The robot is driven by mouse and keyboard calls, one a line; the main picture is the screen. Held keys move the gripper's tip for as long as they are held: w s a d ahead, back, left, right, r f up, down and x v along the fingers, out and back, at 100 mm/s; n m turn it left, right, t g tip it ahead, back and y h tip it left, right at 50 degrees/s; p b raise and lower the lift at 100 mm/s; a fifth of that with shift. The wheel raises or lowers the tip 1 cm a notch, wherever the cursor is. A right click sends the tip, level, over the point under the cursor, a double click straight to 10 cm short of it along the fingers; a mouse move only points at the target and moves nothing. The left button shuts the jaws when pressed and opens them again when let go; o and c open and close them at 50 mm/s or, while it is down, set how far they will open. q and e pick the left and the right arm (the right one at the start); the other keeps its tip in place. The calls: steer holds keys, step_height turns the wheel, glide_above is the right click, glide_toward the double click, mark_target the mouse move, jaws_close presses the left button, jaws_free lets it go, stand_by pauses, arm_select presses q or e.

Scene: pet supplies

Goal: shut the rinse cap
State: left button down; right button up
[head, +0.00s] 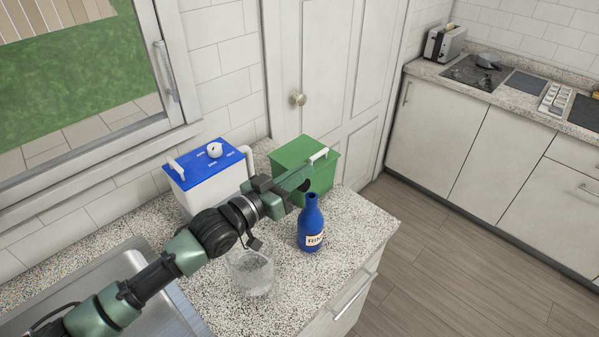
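The rinse bottle (311,230) is blue with a pale label that begins with "RIN". It stands upright on the speckled counter, right of centre in the head view. My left gripper (296,184) is just above and to the left of the bottle's neck. Its fingers point right, and I cannot tell if they are open or shut or if they hold anything. A small dark round shape shows at the fingertips, too small to identify. I cannot make out a separate cap on the bottle. My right gripper is not in view.
A clear glass (250,275) stands left of the bottle, below my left arm. A white box with a blue lid (205,168) and a green box (318,177) stand behind. A metal sink (150,310) lies at left. The counter (345,230) right of the bottle is clear.

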mark_target(313, 198)
arm_select(q)
steer(key=m, duration=0.1)
steer(key=s+d+m, duration=0.1)
steer(key=m, duration=0.3)
steer(key=shift+s+d+f, duration=0.15)
steer(key=shift+s+d, duration=0.15)
steer(key=shift+s, duration=0.05)
steer(key=m, duration=0.3)
steer(key=s+d+m, duration=0.1)
steer(key=shift+s+d+f, duration=0.1)
steer(key=shift+f, duration=0.2)
steer(key=m, duration=0.2)
steer(key=f+m, duration=0.1)
steer(key=m, duration=0.1)
steer(key=s+d+m, duration=0.1)
steer(key=shift+s+f+m+b, duration=0.1)
steer(key=shift+f+m+b, duration=0.1)
steer(key=shift+m+b, duration=0.2)
steer(key=shift+s+d+f+m+b, duration=0.15)
steer(key=shift+f+m, duration=0.15)
steer(key=shift+m, duration=0.65)
steer(key=shift+s+d+f+m+b, duration=0.15)
steer(key=shift+f+m, duration=0.1)
steer(key=shift+m, duration=0.7)
steer(key=shift+w, duration=0.1)
steer(key=c, duration=1.6)
jaws_free()
